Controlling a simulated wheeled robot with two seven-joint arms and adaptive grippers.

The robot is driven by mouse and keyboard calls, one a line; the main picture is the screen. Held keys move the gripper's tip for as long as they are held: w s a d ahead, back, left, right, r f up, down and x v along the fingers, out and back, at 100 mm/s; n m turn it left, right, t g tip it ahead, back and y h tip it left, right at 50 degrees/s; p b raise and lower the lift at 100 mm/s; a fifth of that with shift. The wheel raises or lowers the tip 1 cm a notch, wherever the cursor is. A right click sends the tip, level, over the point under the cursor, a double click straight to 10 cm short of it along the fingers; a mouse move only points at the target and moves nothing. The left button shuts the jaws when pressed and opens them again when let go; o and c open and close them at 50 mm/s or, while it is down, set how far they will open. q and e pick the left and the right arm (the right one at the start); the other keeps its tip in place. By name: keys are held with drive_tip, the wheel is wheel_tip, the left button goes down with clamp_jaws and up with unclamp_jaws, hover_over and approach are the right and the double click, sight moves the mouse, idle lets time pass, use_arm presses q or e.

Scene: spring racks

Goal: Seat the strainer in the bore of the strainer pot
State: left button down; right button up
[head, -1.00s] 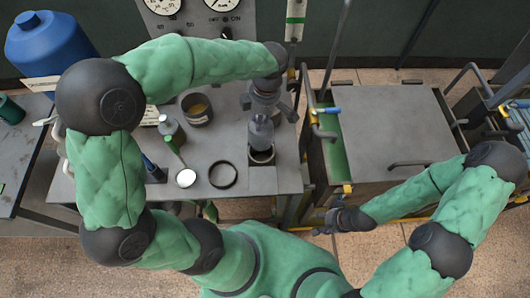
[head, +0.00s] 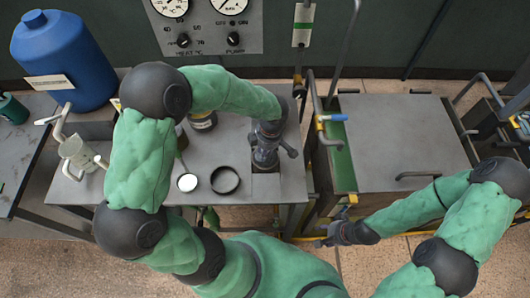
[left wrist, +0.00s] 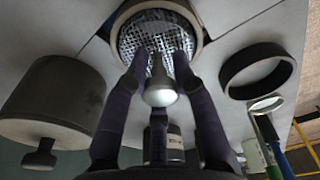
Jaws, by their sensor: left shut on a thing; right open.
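The strainer (left wrist: 132,38) is a mesh disc with a pale metal knob, seen in the left wrist view. My left gripper (left wrist: 158,85) is shut on the knob. The mesh shows inside the round rim of the strainer pot (left wrist: 204,32); I cannot tell whether it is fully down. In the head view my left gripper (head: 264,158) is low over the pot's place at the table's right side, hiding strainer and bore. My right gripper (head: 324,239) is open and empty, out in front of the tank, away from the pot.
A black ring (head: 239,181) and a pale disc (head: 187,182) lie left of the pot on the grey table (head: 290,180). A labelled can (head: 204,122) stands behind. The tank (head: 395,140) is at right.

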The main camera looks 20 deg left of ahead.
use_arm(q)
drive_tip(key=shift+f, duration=0.6)
drive_tip(key=shift+f, duration=0.15)
drive_tip(key=c, duration=1)
unclamp_jaws()
drive_tip(key=shift+r, duration=0.4)
drive_tip(key=r, duration=0.3)
drive_tip(key=d+r+p, duration=0.1)
drive_tip(key=r, duration=0.3)
drive_tip(key=r+p, duration=0.1)
drive_tip(key=r, duration=0.3)
drive_tip(key=shift+w+d+r, duration=0.15)
drive_tip(key=shift+w+r, duration=0.05)
drive_tip(key=shift+r, duration=0.05)
